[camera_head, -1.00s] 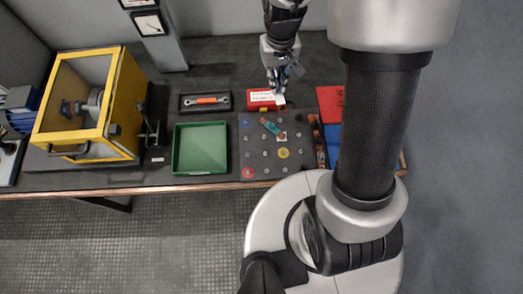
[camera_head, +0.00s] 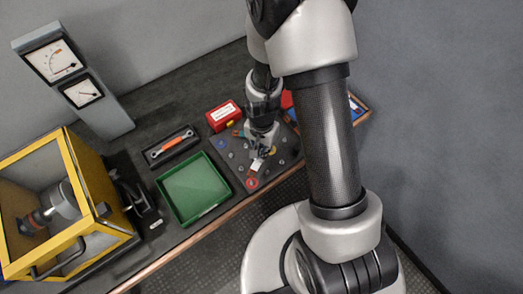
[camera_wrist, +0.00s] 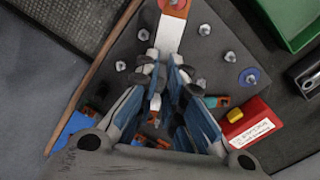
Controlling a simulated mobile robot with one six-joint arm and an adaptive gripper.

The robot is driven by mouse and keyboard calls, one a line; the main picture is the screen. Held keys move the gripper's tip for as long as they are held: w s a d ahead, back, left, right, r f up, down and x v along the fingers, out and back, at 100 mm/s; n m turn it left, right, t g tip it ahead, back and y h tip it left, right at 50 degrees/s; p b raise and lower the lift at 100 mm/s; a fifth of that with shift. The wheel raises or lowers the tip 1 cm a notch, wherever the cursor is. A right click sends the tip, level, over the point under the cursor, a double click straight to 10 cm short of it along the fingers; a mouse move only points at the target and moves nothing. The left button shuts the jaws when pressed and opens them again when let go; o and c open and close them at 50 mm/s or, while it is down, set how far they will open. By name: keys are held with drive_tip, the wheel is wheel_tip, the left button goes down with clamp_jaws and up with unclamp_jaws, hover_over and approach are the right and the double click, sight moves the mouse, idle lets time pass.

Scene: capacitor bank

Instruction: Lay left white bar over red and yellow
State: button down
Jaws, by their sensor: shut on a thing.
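The white bar (camera_wrist: 170,33) is between my gripper's fingertips (camera_wrist: 163,76) in the wrist view. Its far end lies at the red ring (camera_wrist: 174,9) at the top edge; I cannot tell if it touches the board or sits on a peg. The fingers hide its near end. In the head view my gripper (camera_head: 261,148) is low over the dark peg board (camera_head: 232,166), with the white bar (camera_head: 256,166) below it and the red ring (camera_head: 252,183) by the board's front corner. The yellow marking is mostly hidden by my gripper.
A blue marking (camera_wrist: 249,77) and bare metal pegs (camera_wrist: 205,30) surround the bar. A red box (camera_head: 222,115) stands behind the board. A green tray (camera_head: 194,190), a wrench holder (camera_head: 172,145) and a yellow-framed case (camera_head: 70,215) are to the left.

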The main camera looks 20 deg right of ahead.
drive_tip(key=shift+f+b, duration=2.35)
drive_tip(key=shift+f, duration=0.65)
drive_tip(key=shift+f+b, duration=0.5)
drive_tip(key=shift+f, duration=0.1)
drive_tip(key=c, duration=1.6)
unclamp_jaws()
drive_tip(key=shift+c, duration=0.2)
wheel_tip(320, 180, up, 12)
drive_tip(key=shift+r, duration=0.1)
